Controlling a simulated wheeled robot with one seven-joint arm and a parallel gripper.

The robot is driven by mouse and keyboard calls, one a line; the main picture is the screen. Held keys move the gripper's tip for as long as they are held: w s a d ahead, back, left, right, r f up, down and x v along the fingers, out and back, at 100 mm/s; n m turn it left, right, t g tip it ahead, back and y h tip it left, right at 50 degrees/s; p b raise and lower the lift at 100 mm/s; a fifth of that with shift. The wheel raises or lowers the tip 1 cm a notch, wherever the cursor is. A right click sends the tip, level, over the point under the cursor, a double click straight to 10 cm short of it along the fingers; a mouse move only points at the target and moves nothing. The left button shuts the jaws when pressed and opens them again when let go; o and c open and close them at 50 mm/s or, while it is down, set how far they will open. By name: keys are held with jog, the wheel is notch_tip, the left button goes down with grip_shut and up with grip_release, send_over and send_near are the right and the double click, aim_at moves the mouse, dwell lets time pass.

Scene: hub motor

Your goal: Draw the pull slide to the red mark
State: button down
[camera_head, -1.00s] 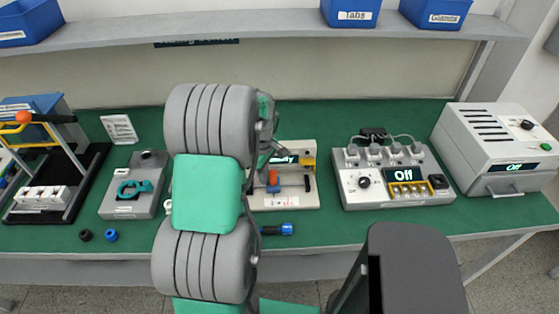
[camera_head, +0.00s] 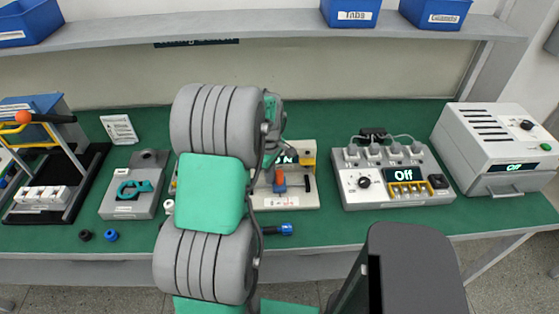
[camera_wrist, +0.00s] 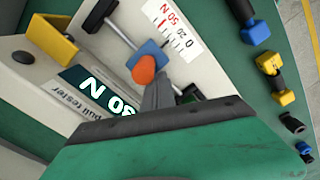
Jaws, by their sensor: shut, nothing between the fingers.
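The pull tester (camera_head: 300,202) stands mid-bench, partly hidden behind my arm. Its slide, a blue block (camera_head: 280,188) with an orange knob, also shows in the wrist view as a blue block (camera_wrist: 151,52) and orange knob (camera_wrist: 144,69). Beside it is a white scale (camera_wrist: 181,30) with tick marks, red lettering and a red mark (camera_wrist: 167,25) near that lettering. The tester's display (camera_wrist: 98,90) appears upside down and seems to read 30 N. My gripper (camera_wrist: 156,92) is shut and empty, its tips right beside the orange knob; contact is unclear.
A yellow bracket (camera_wrist: 52,38) and a black T-bar (camera_wrist: 100,14) stand on the tester. Blue and yellow tools (camera_wrist: 277,80) lie beside it. A grey device (camera_head: 136,196) is left, and a box reading Off (camera_head: 360,199) is right.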

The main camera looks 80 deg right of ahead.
jog(key=shift+s+d, duration=0.25)
jog(key=shift+s, duration=1)
jog(key=shift+w, duration=0.1)
jog(key=shift+w+a, duration=0.15)
jog(key=shift+w, duration=0.55)
notch_tip(320, 180, up, 8)
jog(key=p, duration=0.5)
